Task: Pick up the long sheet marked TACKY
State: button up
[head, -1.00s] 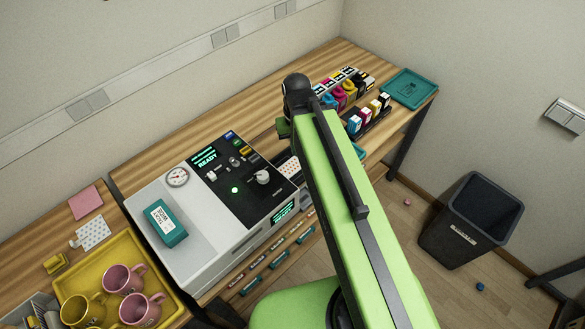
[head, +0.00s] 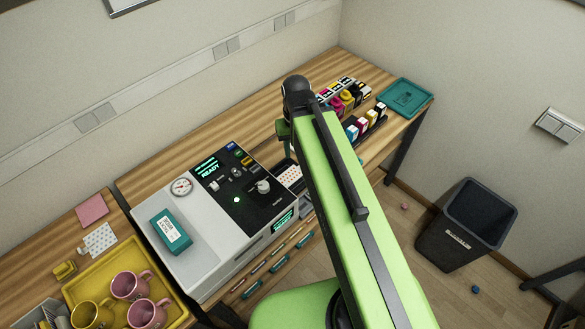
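No long sheet with a readable TACKY mark shows in the head view. My green arm crosses the middle of the picture and hides part of the bench. My gripper's fingers are hidden behind it, so I cannot see whether they hold anything. A white dotted sheet (head: 99,239) and a pink sheet (head: 91,210) lie on the bench at the left; neither shows a readable mark. A pale, patterned piece (head: 289,175) lies right of the press, partly covered by my arm; I cannot tell what it is.
The grey-and-black press (head: 205,247) stands mid-bench with a teal labelled box (head: 171,231) on top. A yellow tray (head: 121,258) holds mugs at lower left. Ink bottles (head: 356,129) and a teal tray (head: 406,88) are at the far end. A black bin (head: 450,246) stands on the floor.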

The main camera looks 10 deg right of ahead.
aim_at(292, 174)
jog(key=z, duration=0.15)
jog(key=k, duration=1.05)
jog(key=u, duration=0.95)
jog(key=i, duration=1)
